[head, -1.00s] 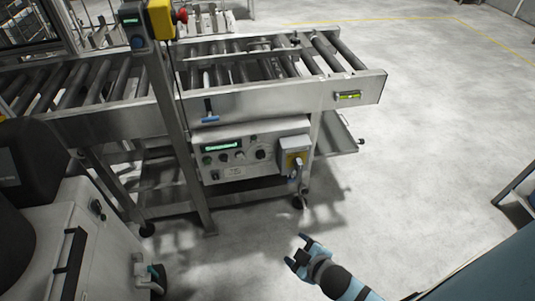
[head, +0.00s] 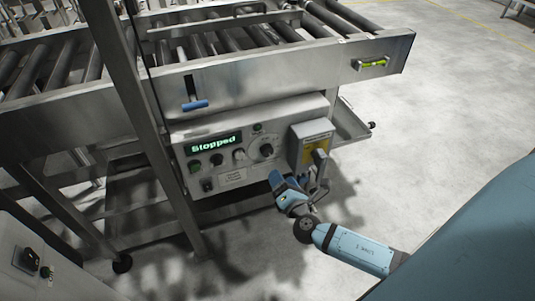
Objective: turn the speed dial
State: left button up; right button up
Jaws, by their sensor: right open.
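The panel's green display (head: 213,143) reads "Stopped". My right gripper (head: 296,177) is open, just below and to the right of the dial, in front of the panel's lower edge and the switch box. It appears apart from the dial; I cannot tell whether it touches the box. My left gripper is not in view.
A grey switch box (head: 311,146) with a yellow plate and a handle juts out right of the dial. Smaller knobs and buttons (head: 217,160) sit to its left. A steel post (head: 140,120) stands in front at left. The floor at right is clear.

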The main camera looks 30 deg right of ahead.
aim_at(268, 153)
jog(key=x, duration=1.1)
jog(key=shift+w+b, duration=0.25)
jog(key=shift+b, duration=0.05)
jog(key=shift+c, duration=0.4)
jog(key=c, duration=0.8)
jog(key=shift+c, duration=0.2)
